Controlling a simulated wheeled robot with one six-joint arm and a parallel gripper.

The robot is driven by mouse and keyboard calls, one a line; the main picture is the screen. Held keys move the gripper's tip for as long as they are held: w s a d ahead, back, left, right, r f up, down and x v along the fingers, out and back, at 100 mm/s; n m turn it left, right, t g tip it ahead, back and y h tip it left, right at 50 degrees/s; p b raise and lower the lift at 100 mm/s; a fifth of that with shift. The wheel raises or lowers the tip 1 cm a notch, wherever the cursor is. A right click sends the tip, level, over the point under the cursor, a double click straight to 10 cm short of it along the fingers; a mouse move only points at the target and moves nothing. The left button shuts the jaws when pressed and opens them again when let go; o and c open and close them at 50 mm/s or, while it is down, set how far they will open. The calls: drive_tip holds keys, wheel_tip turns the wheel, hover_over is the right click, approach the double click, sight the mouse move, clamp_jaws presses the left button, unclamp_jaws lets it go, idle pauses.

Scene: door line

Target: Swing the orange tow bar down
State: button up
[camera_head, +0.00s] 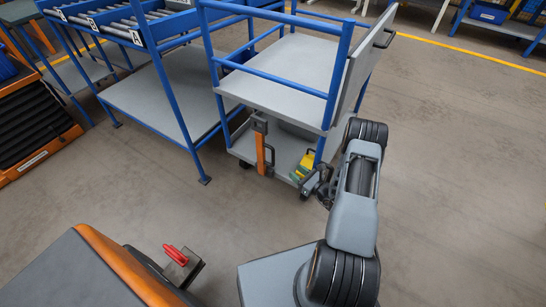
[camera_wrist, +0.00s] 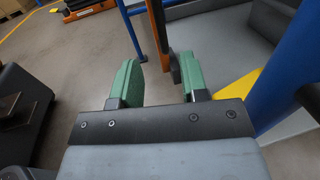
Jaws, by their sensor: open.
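The orange tow bar (camera_head: 260,150) stands upright at the near end of the blue-framed grey cart (camera_head: 288,65), with a grey bracket at its top. In the wrist view the tow bar (camera_wrist: 158,28) runs down to a dark end piece (camera_wrist: 174,68) between the lines of my fingers, closer to the right one. My gripper (camera_wrist: 160,78) is open, its two green fingers apart. I cannot tell whether either finger touches the bar. In the head view my gripper (camera_head: 302,172) is small, low beside the cart, right of the bar.
A blue roller rack (camera_head: 160,85) stands left of the cart. An orange and dark machine (camera_head: 95,270) with a red-handled coupling (camera_head: 180,258) is at the lower left. A black bellows unit (camera_head: 30,125) is at the far left. Grey floor between them is clear.

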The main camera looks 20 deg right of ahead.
sight(273, 155)
drive_tip(key=b+x, duration=0.3)
drive_tip(key=x, duration=1)
drive_tip(key=shift+w+a, duration=0.1)
drive_tip(key=shift+a, duration=0.1)
clamp_jaws()
